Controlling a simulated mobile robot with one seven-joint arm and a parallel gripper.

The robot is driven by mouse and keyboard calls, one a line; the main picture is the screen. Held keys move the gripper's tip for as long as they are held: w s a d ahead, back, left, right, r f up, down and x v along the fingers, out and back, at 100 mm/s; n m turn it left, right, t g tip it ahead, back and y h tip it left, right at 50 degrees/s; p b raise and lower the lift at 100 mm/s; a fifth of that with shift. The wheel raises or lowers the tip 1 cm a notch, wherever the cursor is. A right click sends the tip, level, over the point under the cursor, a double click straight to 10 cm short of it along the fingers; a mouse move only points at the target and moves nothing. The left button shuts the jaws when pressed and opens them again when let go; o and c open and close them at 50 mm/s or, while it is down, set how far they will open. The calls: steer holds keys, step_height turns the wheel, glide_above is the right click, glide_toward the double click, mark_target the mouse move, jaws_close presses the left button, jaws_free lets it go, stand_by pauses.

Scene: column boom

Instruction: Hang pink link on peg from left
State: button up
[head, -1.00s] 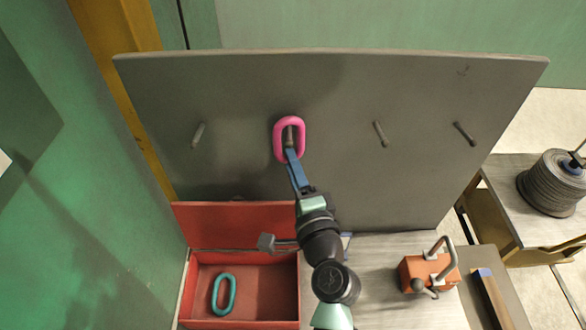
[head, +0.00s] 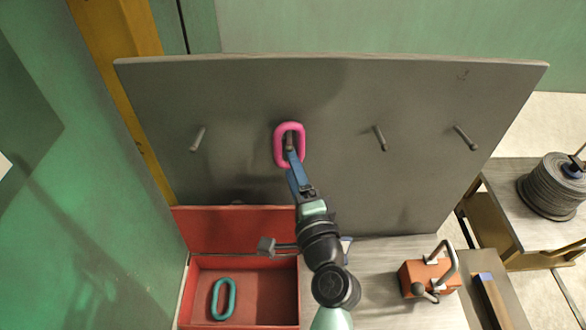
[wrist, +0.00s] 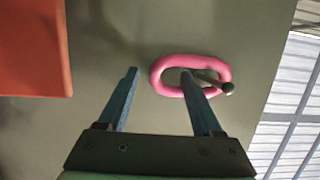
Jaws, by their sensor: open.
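The pink link (head: 278,146) hangs on the second peg from the left (head: 290,140) on the upright grey board. In the wrist view, the pink link (wrist: 159,68) is around the peg (wrist: 222,86), whose end shows through the loop. My gripper (head: 291,158) is at the lower part of the link, partly covering it and the peg in the head view. In the wrist view, my gripper (wrist: 160,73) is open, with one finger left of the link and the other crossing its loop. I cannot tell whether that finger is inside the loop or in front of it.
The other pegs, far left (head: 197,139), third (head: 380,138) and far right (head: 465,138), are bare. Below stand an open red box (head: 275,285) with a teal link (head: 223,298) in it and an orange block with a handle (head: 421,276). A cable spool (head: 550,188) stands at right.

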steer(key=shift+f, duration=0.1)
steer(key=b+v, duration=0.4)
steer(key=v, duration=0.9)
